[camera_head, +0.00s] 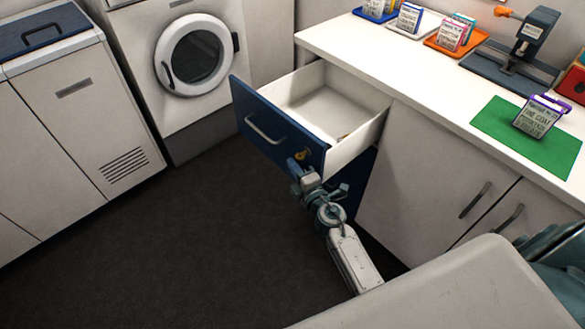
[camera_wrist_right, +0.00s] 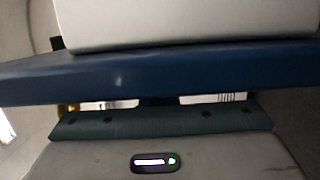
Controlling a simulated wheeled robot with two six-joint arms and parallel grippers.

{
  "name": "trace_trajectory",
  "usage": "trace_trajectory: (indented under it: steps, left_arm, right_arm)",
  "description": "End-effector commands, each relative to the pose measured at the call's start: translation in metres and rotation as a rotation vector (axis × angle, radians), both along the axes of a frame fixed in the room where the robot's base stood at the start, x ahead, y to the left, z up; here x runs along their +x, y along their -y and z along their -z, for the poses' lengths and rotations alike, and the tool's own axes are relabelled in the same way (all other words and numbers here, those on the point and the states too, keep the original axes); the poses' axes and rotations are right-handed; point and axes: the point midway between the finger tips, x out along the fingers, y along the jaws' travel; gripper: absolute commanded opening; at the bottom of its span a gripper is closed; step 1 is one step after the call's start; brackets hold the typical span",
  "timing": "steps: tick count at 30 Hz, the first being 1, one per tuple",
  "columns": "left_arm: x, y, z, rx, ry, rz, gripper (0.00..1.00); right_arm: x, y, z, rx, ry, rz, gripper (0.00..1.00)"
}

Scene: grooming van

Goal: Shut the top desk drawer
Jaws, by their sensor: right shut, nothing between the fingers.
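The top desk drawer (camera_head: 322,105) stands pulled well out of the white desk, its white inside showing nearly empty. Its blue front (camera_head: 270,122) has a silver bar handle (camera_head: 264,130) and a small brass-coloured piece (camera_head: 302,155) near the right end. My right gripper (camera_head: 302,172) is shut and empty, close by the lower right corner of that front. In the right wrist view, the blue drawer front (camera_wrist_right: 160,75) spans the picture close to the gripper. Whether they touch is unclear. My left gripper is not in view.
The white desktop (camera_head: 400,62) carries several coloured trays with cards, a dark press-like tool (camera_head: 520,55) and a green mat (camera_head: 500,125) with a labelled item. White cabinet doors (camera_head: 430,185) are right of the drawer. The dark floor (camera_head: 200,240) to the left is clear.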

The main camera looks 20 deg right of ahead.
Motion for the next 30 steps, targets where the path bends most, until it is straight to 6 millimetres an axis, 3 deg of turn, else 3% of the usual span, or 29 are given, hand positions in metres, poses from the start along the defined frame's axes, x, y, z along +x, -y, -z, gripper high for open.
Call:
trace_trajectory:
  steps: [5, 11, 15, 20, 30]
  left_arm:
    - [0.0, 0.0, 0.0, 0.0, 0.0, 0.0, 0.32]
    - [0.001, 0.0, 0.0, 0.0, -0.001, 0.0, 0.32]
    - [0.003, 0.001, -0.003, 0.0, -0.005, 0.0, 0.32]
    - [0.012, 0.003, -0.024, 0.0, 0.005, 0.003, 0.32]
    - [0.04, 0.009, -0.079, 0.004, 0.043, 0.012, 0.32]
  right_arm:
    - [0.001, 0.002, 0.0, -0.001, 0.0, 0.0, 0.0]
    - [0.008, 0.022, 0.0, -0.006, 0.002, 0.0, 0.0]
    - [0.018, 0.05, 0.0, -0.007, 0.002, 0.001, 0.0]
    - [0.032, 0.088, 0.001, -0.007, 0.002, 0.001, 0.0]
    - [0.059, 0.164, 0.002, -0.004, 0.0, 0.002, 0.0]
